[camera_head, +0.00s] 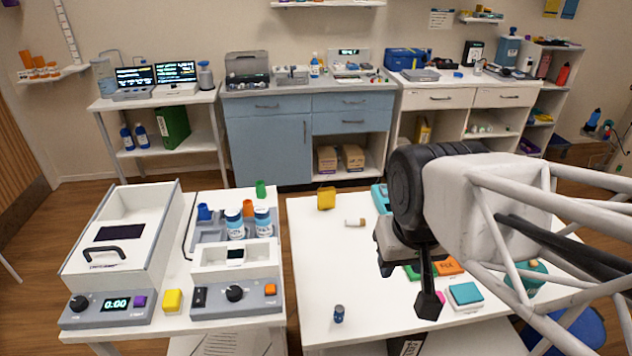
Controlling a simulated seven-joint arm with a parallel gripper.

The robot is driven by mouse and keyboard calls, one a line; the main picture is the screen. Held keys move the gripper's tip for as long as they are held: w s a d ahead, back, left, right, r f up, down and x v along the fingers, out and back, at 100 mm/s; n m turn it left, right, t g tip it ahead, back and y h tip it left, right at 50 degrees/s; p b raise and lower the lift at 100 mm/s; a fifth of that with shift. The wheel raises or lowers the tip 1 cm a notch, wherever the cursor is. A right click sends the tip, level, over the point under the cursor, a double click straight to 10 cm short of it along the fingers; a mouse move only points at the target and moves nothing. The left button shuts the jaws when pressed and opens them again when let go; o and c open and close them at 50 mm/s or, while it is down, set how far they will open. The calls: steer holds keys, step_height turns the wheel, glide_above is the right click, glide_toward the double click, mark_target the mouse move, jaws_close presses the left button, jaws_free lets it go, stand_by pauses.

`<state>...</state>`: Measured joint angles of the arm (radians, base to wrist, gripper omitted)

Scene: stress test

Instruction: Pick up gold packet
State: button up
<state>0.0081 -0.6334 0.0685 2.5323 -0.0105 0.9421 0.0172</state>
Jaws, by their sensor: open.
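A gold packet (326,198) stands at the back left corner of the white table, clear of the objects around it. My gripper (428,300) hangs over the right part of the same table, well to the right of the packet and nearer the camera. One dark finger shows clearly, pointing down; the other is hidden or lined up behind it. The gripper is open and nothing shows in its grasp. My arm covers part of the table's right side.
A small white bottle (355,222) lies near the packet. A blue jar (339,313) stands at the front left. A teal box (465,295) and an orange card (449,266) lie near my gripper. A yellow block (173,301) sits on the left bench. The table's middle left is bare.

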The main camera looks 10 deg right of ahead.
steer(key=shift+o, duration=0.3)
steer(key=shift+o, duration=0.9)
